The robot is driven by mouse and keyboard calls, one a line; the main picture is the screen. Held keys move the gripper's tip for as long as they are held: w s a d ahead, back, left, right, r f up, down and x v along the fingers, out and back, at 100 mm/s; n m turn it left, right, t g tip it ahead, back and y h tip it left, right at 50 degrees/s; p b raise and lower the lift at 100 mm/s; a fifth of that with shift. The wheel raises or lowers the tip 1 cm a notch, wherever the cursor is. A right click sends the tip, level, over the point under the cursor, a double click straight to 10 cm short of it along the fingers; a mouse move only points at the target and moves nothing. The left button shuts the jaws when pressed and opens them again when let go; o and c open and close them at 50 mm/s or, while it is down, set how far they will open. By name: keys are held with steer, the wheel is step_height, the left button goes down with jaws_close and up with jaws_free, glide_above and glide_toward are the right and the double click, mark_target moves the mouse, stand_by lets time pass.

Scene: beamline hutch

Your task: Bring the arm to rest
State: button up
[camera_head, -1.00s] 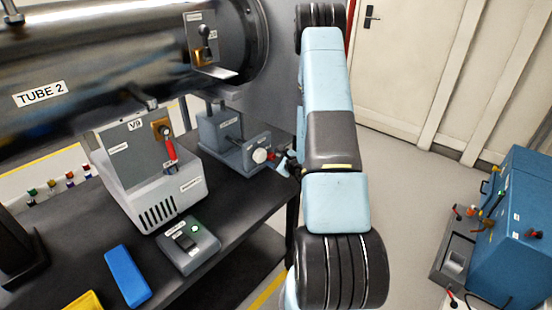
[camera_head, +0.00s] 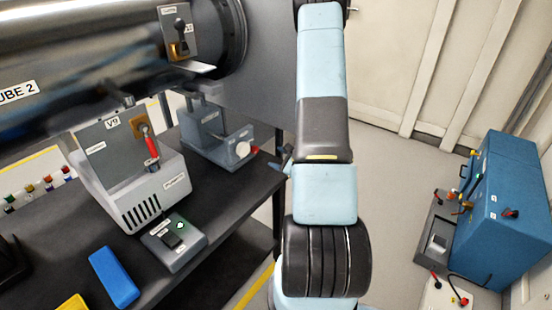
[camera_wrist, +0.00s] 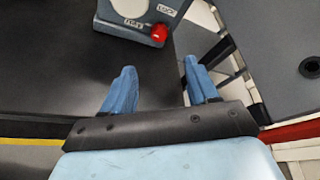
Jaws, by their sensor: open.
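My light blue and dark grey arm stands upright in the middle of the head view, beside the right end of the black bench (camera_head: 92,222). My gripper shows in the wrist view (camera_wrist: 162,92) as two blue fingers spread apart with nothing between them. In the head view only a small part of the gripper (camera_head: 280,166) shows left of the arm, near the bench edge; the arm hides the rest. Close ahead of the fingers in the wrist view is a grey unit (camera_wrist: 130,32) with a red knob (camera_wrist: 159,33), marked LOCK and FREE. The fingers look apart from it.
A steel tube (camera_head: 60,75) runs above the bench at left. The V9 box (camera_head: 140,190), a switch box (camera_head: 174,243) and a blue block (camera_head: 114,277) stand on the bench. A blue cabinet (camera_head: 500,215) stands at right. The floor (camera_head: 400,185) between is clear.

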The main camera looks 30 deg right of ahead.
stand_by(0.4)
steer(key=w+a+r+n+g+y, duration=0.2)
steer(key=a+r+n+y, duration=0.5)
steer(key=a+r, duration=0.55)
steer(key=s+a+r+n+g+y, duration=0.3)
steer(key=s+a+r+n+g, duration=0.4)
steer(key=a, duration=0.3)
steer(key=s+a+r+n+g+h, duration=0.4)
steer(key=s+r+n, duration=0.35)
steer(key=s, duration=0.25)
steer(key=s+d+r+n+t+h, duration=0.4)
steer(key=s+d+r+n+h, duration=0.1)
steer(key=s+r+h, duration=0.1)
step_height(320, 180, up, 3)
steer(key=shift+s+f+n+h, duration=0.15)
steer(key=shift+n+h, duration=0.2)
steer(key=shift+h, duration=0.55)
